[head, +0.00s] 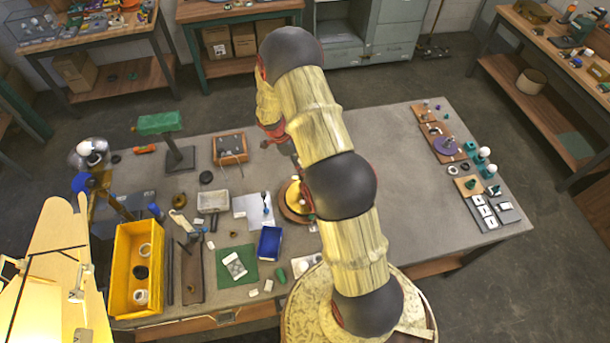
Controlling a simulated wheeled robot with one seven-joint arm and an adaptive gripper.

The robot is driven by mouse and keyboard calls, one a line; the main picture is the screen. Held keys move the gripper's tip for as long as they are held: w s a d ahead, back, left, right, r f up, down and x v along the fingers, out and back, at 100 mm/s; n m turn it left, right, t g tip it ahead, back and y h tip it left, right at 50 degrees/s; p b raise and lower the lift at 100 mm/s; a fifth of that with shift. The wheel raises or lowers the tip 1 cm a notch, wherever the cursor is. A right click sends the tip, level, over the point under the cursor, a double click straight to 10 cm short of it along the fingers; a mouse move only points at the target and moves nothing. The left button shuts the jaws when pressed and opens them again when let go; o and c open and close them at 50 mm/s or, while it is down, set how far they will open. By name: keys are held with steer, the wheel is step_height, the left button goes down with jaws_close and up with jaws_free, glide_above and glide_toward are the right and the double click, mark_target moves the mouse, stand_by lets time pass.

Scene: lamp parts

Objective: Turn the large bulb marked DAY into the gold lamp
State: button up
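Several white bulbs stand at the right end of the grey table, among them one bulb (484,153) and another bulb (490,171), both in teal holders. Their markings are too small to read, so I cannot tell which is marked DAY. A gold-yellow piece (294,194) on a round brown base, which looks like the gold lamp, is at mid-table, partly hidden by my arm. My gripper (290,149) hangs over the table behind that piece, apart from the bulbs. It is mostly hidden by my arm, and its fingers and any held thing cannot be made out.
A yellow bin (138,267), a blue tray (270,243) and a green mat (237,264) crowd the table's left half. A green-topped stand (160,125) rises at the back left. Wooden boards (444,149) with small parts lie at the right.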

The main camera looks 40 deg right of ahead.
steer(key=v, duration=1.1)
steer(key=shift+r, duration=0.3)
steer(key=shift+f, duration=0.1)
